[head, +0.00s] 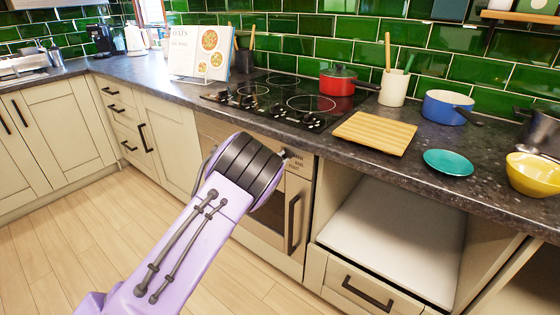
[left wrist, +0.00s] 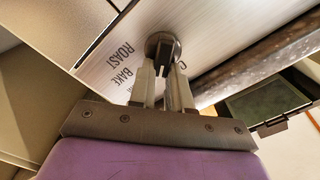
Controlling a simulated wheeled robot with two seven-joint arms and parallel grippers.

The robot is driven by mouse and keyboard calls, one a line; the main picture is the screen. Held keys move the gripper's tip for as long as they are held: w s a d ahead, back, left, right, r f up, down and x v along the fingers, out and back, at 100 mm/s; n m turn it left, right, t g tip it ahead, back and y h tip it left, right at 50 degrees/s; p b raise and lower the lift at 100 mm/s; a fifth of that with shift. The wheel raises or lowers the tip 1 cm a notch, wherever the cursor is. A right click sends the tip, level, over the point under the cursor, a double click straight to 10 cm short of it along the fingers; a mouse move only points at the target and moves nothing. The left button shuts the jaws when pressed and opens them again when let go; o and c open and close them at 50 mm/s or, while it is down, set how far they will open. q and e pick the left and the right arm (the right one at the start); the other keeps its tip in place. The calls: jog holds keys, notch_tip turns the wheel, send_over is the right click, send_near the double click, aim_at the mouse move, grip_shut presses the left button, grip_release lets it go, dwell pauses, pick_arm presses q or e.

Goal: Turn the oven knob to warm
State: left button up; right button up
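The oven (head: 262,215) is under the counter in the head view, with a vertical dark handle on its front. My left arm covers part of its front, and its gripper is hidden or too small to make out there. In the left wrist view, the round grey oven knob (left wrist: 163,42) sits on a brushed metal panel with the words ROAST and BAKE. Another label beside the knob is mostly hidden. My left gripper (left wrist: 163,70) has its two pale fingers on either side of the knob's raised bar, seemingly closed on it. My right gripper is in neither view.
Above the oven is a black cooktop (head: 285,98) with a red pot (head: 338,82). A wooden board (head: 375,132), a teal plate (head: 448,162) and a yellow bowl (head: 533,174) stand to the right near the counter edge. The wooden floor (head: 75,235) at left is clear.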

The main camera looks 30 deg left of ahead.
pick_arm(q)
jog(key=o, duration=0.4)
jog(key=shift+r, duration=0.1)
jog(key=shift+c, duration=0.2)
jog(key=shift+w, duration=0.1)
jog(key=s+b, duration=0.1)
jog(key=s, duration=0.9)
jog(key=shift+s+a, duration=0.25)
jog(key=shift+a, duration=0.1)
jog(key=shift+f, duration=0.2)
